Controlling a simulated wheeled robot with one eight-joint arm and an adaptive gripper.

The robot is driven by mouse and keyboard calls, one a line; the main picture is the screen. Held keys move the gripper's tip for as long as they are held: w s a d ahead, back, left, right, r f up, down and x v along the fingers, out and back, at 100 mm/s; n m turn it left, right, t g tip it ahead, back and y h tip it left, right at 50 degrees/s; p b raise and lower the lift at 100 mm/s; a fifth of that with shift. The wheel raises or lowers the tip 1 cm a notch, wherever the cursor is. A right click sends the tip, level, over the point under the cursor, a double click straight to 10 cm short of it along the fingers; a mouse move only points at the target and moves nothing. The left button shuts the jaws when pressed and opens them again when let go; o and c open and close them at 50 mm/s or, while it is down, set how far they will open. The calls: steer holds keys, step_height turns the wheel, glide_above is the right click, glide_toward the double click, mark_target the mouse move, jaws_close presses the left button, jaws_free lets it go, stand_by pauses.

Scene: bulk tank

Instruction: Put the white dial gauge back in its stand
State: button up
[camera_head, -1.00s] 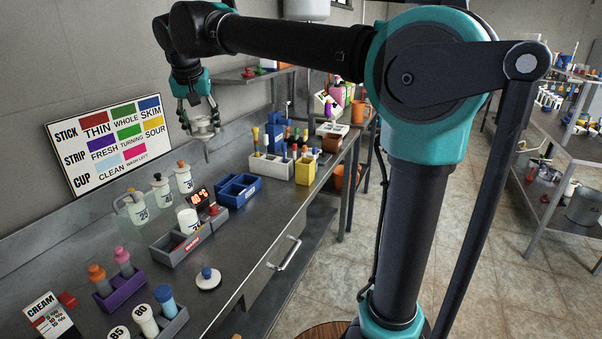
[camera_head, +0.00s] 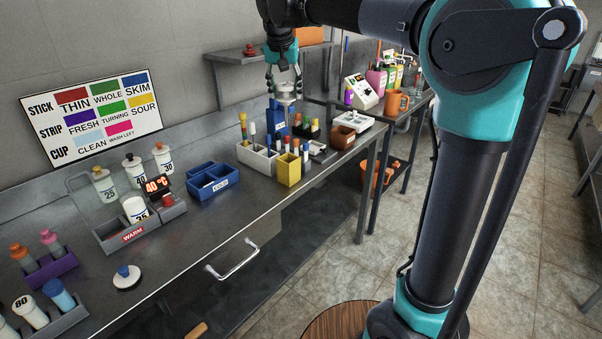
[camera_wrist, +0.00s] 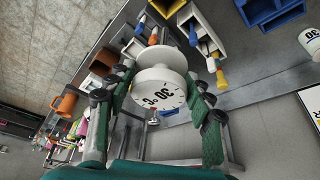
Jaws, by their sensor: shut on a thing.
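My gripper (camera_head: 285,80) is shut on the white dial gauge (camera_head: 286,98), above the far end of the steel bench. In the wrist view the gauge (camera_wrist: 159,92) sits between the green fingers, with its numbered face toward the camera and a wider white disc beyond it. In the head view a blue upright piece (camera_head: 275,123) stands on the bench below and behind the gauge, partly hidden by it. I cannot tell which thing is the gauge's stand.
Near the gauge are a white rack (camera_head: 258,160) of sticks, a yellow box (camera_head: 289,173) and a brown box (camera_head: 342,138). A blue tray (camera_head: 212,184) and a grey warming block (camera_head: 118,236) stand nearer. The bench front (camera_head: 190,270) is mostly clear.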

step_height(320, 180, down, 20)
steer(key=shift+d, duration=0.15)
stand_by(0.4)
steer(key=shift+f, duration=0.15)
steer(key=shift+f, duration=0.1)
steer(key=o, duration=1.2)
steer(key=shift+f, duration=0.15)
steer(key=shift+o, duration=0.4)
